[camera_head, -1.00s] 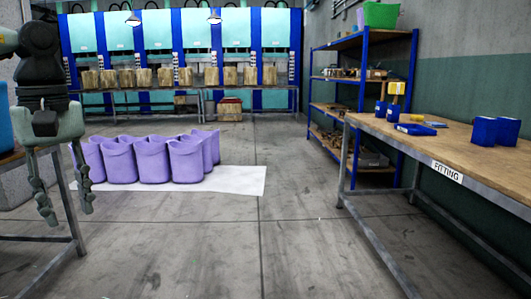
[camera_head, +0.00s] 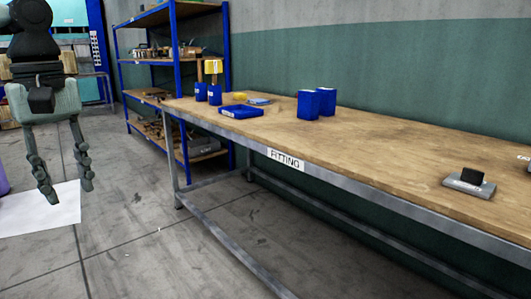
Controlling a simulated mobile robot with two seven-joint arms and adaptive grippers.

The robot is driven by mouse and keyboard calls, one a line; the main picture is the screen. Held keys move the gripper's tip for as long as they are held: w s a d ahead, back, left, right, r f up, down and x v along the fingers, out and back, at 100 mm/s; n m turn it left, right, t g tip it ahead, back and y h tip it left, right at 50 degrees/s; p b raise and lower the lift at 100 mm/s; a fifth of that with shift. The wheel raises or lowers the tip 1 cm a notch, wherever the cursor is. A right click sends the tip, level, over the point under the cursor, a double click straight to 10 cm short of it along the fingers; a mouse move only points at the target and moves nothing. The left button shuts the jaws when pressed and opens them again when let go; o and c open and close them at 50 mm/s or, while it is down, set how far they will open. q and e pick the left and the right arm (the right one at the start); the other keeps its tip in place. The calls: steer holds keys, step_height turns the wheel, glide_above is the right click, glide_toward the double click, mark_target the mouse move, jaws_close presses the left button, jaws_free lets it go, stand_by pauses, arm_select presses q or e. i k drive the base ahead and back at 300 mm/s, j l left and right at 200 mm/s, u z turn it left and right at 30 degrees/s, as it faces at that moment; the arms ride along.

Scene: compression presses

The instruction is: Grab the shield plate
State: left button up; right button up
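My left gripper (camera_head: 67,190) hangs at the left of the view with its fingers pointing down. The fingers are apart, with nothing between them. I cannot tell for certain which thing is the shield plate. A small grey plate with a black upright piece (camera_head: 469,182) sits near the table's front edge at the right. A flat blue tray (camera_head: 241,112) lies towards the table's far left end. My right gripper is not in view.
Two blue bins (camera_head: 309,104) stand mid-table at the back. Smaller blue holders (camera_head: 200,92) stand at its left end near a yellow item. A blue-framed shelf (camera_head: 180,95) stands behind. The middle of the tabletop is clear. A white sheet (camera_head: 40,212) lies on the floor.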

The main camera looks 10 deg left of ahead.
mark_target(470, 181)
steer(key=i+j+z, duration=0.1)
steer(key=z, duration=0.35)
steer(key=i+j+z, duration=0.25)
steer(key=z, duration=0.2)
steer(key=i+j+z, duration=0.1)
steer(key=z, duration=0.3)
steer(key=j+z, duration=0.45)
steer(key=i+j+z, duration=0.1)
steer(key=j+z, duration=0.15)
steer(key=z, duration=0.2)
steer(key=j+z, duration=0.3)
steer(key=z, duration=0.15)
steer(key=j+z, duration=0.8)
